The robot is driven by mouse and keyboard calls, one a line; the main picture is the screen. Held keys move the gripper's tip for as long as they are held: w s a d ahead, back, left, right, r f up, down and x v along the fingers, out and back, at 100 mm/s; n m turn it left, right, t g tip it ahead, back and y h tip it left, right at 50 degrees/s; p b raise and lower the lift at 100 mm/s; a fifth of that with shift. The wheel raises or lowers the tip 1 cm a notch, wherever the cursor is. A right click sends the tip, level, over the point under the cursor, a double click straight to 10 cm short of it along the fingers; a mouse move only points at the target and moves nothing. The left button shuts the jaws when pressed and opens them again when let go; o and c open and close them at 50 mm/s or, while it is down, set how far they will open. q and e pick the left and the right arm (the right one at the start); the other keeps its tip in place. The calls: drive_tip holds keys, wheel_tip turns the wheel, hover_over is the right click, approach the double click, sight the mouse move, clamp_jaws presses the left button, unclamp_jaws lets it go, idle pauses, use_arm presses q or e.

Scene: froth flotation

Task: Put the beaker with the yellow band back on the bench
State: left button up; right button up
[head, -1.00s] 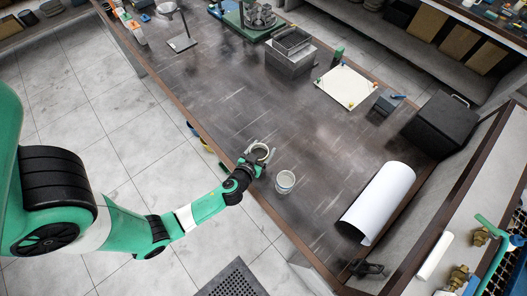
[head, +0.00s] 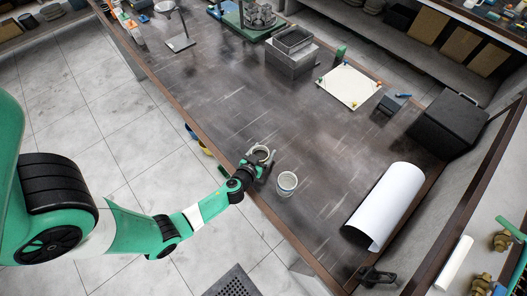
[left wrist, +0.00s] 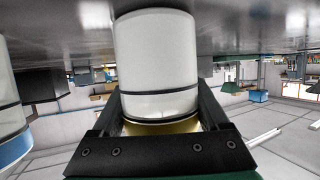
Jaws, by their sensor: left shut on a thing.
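My left gripper (head: 257,163) is shut on a whitish beaker (head: 261,152) at the bench's near left edge. In the left wrist view the held beaker (left wrist: 157,60) fills the middle, with a yellow band (left wrist: 160,127) low in the picture between the fingers. A dark line rings its wall. I cannot tell whether the beaker touches the dark bench (head: 225,110). A second beaker (head: 287,183) stands on the bench just to the right; in the left wrist view it shows a blue band (left wrist: 14,148) at the left edge. My right gripper is not in view.
A curled white sheet (head: 385,205) lies at the lower right of the bench. A grey metal box (head: 290,58), a cream mat (head: 350,87) and a black case (head: 447,125) stand farther back. The bench's middle is clear.

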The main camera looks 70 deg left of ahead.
use_arm(q)
drive_tip(key=o, duration=1.4)
drive_tip(key=shift+c, duration=0.2)
drive_tip(key=shift+r+p, duration=0.15)
drive_tip(key=shift+p, duration=0.15)
drive_tip(key=shift+s+d+r, duration=0.1)
drive_tip(key=shift+s+d, duration=0.15)
drive_tip(key=v, duration=1.1)
drive_tip(key=shift+r, duration=0.15)
